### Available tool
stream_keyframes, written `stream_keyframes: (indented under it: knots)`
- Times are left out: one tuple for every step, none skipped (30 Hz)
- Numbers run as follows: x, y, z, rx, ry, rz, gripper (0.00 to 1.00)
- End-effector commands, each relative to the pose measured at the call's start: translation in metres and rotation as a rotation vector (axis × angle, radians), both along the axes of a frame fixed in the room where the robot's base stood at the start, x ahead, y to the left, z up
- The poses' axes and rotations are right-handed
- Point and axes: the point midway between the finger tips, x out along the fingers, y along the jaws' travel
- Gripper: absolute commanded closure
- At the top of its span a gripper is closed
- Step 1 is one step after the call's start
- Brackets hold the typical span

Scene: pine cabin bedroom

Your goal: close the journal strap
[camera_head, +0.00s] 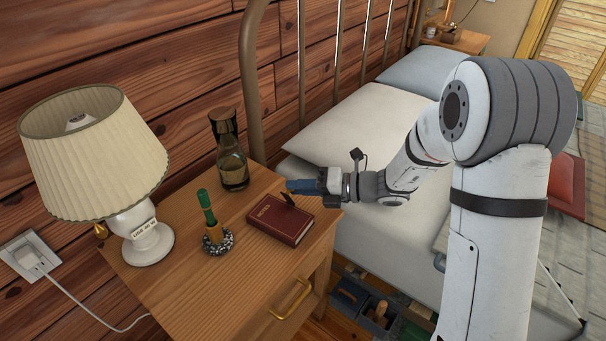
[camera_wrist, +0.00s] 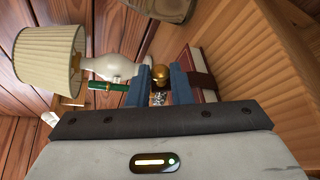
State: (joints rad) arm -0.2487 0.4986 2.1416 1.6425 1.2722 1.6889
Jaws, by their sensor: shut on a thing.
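The red journal (camera_head: 280,219), with gold lettering on its cover, lies flat on the wooden nightstand. Its dark brown strap (camera_head: 288,199) stands up from the cover at the far side; in the wrist view the strap (camera_wrist: 203,80) crosses the book's edge beside a finger. My gripper (camera_head: 290,186), with blue fingers, is just above the journal's far right part, coming in from the right. It is shut on the strap.
A lamp (camera_head: 148,240) stands at the nightstand's left, a green pen (camera_head: 207,207) in a holder (camera_head: 217,241) left of the journal, and a bottle (camera_head: 232,165) behind. The bed (camera_head: 385,130) is at right. The nightstand's front (camera_head: 200,310) is bare.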

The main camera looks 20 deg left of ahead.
Motion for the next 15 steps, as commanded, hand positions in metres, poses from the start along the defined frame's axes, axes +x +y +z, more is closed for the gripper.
stream_keyframes:
  knots:
    - [-0.003, 0.001, 0.003, -0.013, -0.04, 0.001, 1.0]
    - [-0.005, 0.002, 0.003, -0.022, -0.068, 0.0, 1.0]
    - [-0.007, 0.003, 0.002, -0.032, -0.106, 0.002, 1.0]
    - [-0.009, 0.003, 0.002, -0.04, -0.133, 0.002, 1.0]
    - [-0.01, 0.003, 0.001, -0.049, -0.159, 0.001, 1.0]
    - [-0.012, 0.004, 0.001, -0.06, -0.196, 0.0, 1.0]
    - [-0.014, 0.004, 0.0, -0.067, -0.224, 0.001, 1.0]
    - [-0.015, 0.005, -0.001, -0.076, -0.251, 0.002, 1.0]
    - [-0.017, 0.006, -0.001, -0.086, -0.288, 0.001, 1.0]
    - [-0.019, 0.006, -0.002, -0.094, -0.316, 0.002, 1.0]
    - [-0.02, 0.006, -0.003, -0.103, -0.343, 0.001, 1.0]
    - [-0.022, 0.007, -0.004, -0.114, -0.379, 0.001, 1.0]
    - [-0.024, 0.007, -0.005, -0.122, -0.407, 0.0, 1.0]
    - [-0.025, 0.008, -0.006, -0.129, -0.434, 0.001, 1.0]
    - [-0.027, 0.009, -0.007, -0.14, -0.472, 0.001, 1.0]
